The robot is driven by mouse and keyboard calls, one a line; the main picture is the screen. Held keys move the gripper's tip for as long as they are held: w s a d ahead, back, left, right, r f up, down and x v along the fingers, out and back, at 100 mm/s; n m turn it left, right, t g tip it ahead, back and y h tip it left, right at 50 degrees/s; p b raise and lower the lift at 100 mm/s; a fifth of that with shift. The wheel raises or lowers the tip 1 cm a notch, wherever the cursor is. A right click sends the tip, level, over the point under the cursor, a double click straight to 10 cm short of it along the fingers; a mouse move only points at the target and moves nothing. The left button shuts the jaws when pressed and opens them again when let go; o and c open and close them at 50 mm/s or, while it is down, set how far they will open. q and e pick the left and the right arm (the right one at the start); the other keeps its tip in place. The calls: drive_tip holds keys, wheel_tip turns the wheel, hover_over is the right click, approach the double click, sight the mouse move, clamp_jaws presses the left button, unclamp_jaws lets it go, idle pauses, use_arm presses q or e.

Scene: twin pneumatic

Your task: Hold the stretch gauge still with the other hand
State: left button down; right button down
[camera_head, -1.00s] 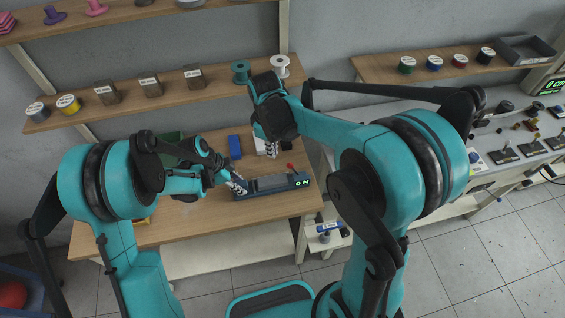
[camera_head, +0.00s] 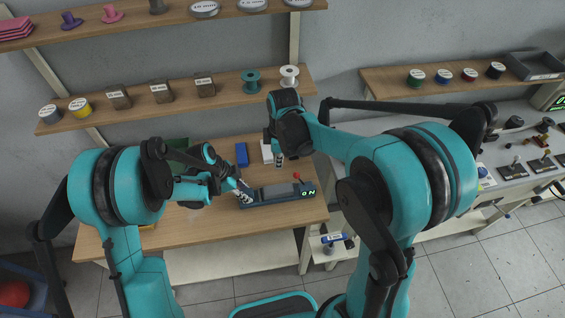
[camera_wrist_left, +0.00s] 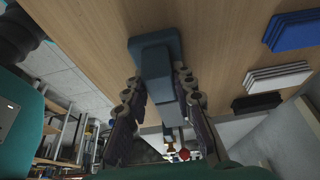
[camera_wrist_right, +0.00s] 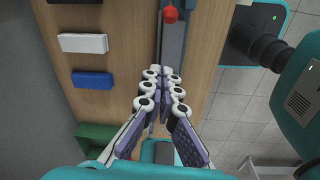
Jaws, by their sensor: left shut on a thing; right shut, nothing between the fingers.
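The stretch gauge (camera_head: 277,195) is a long dark blue-grey device on the wooden workbench, with a red-topped lever and a lit green display at its right end. My left gripper (camera_head: 242,192) is shut on its left end; the left wrist view shows the fingers on both sides of the gauge body (camera_wrist_left: 158,58). My right gripper (camera_head: 280,163) is shut and empty, above the bench behind the gauge in the head view. In the right wrist view its closed fingertips (camera_wrist_right: 160,72) overlap the gauge (camera_wrist_right: 173,45), near its red knob (camera_wrist_right: 170,14); contact cannot be told.
A blue block (camera_head: 242,154) and a white block (camera_head: 267,152) lie behind the gauge; a black one (camera_wrist_right: 75,2) shows in the right wrist view. A green bin (camera_wrist_right: 100,138) stands farther left. Shelves with spools (camera_head: 251,81) hang above the bench. Bare bench lies left of the gauge.

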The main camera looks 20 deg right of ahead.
sight(298, 173)
drive_tip(key=f, duration=0.7)
drive_tip(key=shift+w+a+f, duration=0.15)
drive_tip(key=shift+w+f, duration=0.1)
drive_tip(key=shift+w, duration=0.05)
drive_tip(key=d, duration=0.2)
drive_tip(key=s+d, duration=0.1)
drive_tip(key=shift+r, duration=0.25)
drive_tip(key=shift+d+r, duration=0.15)
drive_tip(key=shift+d, duration=0.2)
drive_tip(key=shift+d+r+y, duration=0.2)
drive_tip(key=shift+d+y, duration=0.25)
drive_tip(key=shift+y, duration=0.05)
drive_tip(key=shift+s+d+r+y, duration=0.1)
drive_tip(key=shift+d+r+y, duration=0.1)
drive_tip(key=shift+d+y, duration=0.3)
drive_tip(key=shift+d+r+y, duration=0.2)
drive_tip(key=shift+d+y, duration=0.2)
drive_tip(key=shift+d, duration=0.15)
drive_tip(key=d, duration=0.4)
drive_tip(key=shift+s+r, duration=0.15)
drive_tip(key=shift+r, duration=0.3)
